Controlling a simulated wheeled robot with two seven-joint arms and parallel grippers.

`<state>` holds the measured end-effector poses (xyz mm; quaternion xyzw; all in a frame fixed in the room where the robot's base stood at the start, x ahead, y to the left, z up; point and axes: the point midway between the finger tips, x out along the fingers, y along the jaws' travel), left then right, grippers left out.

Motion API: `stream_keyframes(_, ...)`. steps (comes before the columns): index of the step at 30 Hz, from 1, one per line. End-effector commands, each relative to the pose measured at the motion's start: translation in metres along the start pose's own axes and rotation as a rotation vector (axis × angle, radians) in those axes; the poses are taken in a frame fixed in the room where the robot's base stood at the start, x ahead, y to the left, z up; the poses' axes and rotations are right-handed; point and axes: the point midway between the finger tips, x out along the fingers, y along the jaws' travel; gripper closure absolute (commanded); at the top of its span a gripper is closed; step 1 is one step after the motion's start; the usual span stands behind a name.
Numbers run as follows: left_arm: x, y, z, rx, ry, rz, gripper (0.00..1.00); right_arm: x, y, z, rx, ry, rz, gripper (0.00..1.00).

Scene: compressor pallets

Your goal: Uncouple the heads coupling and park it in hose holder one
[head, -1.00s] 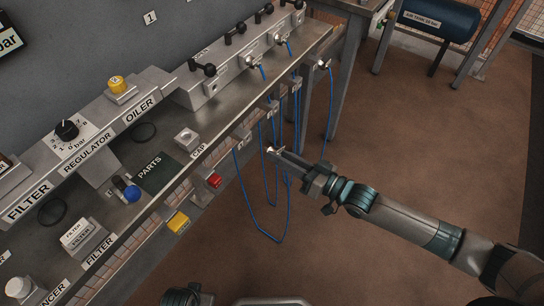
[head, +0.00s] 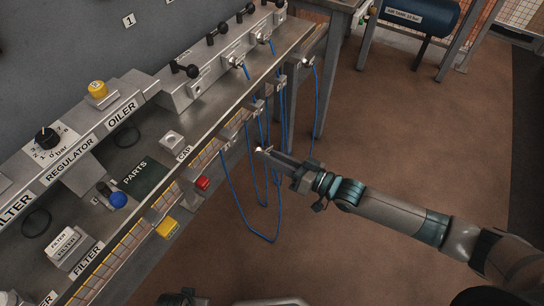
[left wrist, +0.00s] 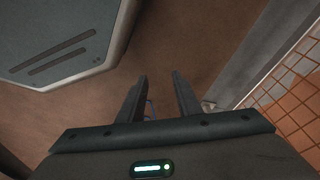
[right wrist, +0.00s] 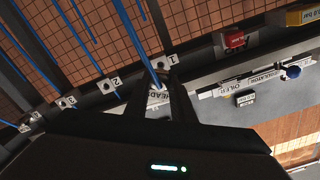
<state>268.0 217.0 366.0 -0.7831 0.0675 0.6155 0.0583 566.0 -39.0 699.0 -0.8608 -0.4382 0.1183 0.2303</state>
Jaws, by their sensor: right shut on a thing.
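My right gripper (head: 262,151) is shut on a small pale metal coupling (head: 259,149) in front of the bench edge. In the right wrist view, a white tag lettered HEADS (right wrist: 157,98) shows between the fingers, and a blue hose (right wrist: 137,40) runs up from there. Hose holder one (right wrist: 172,59) is a plate marked 1 on the bench edge, just beyond the fingertips; in the head view its likely plate (head: 227,143) is left of the gripper. Whether the coupling touches it I cannot tell. My left gripper (left wrist: 160,77) is open and empty.
Plates marked 2 (right wrist: 115,83) and 3 (right wrist: 68,102) follow along the edge, with other blue hoses (head: 274,215) hanging nearby. A red block (head: 202,183) and a yellow block (head: 167,226) project from the bench front.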

Motion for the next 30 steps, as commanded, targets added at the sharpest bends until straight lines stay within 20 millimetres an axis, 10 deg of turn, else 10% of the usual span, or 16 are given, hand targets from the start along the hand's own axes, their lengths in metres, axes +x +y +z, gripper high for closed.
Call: stream_keyframes(30, -0.025, 0.000, -0.010, 0.000, 0.006, -0.002, 0.69, 0.048, -0.001, -0.001, -0.001, 0.001, -0.001, 1.00)
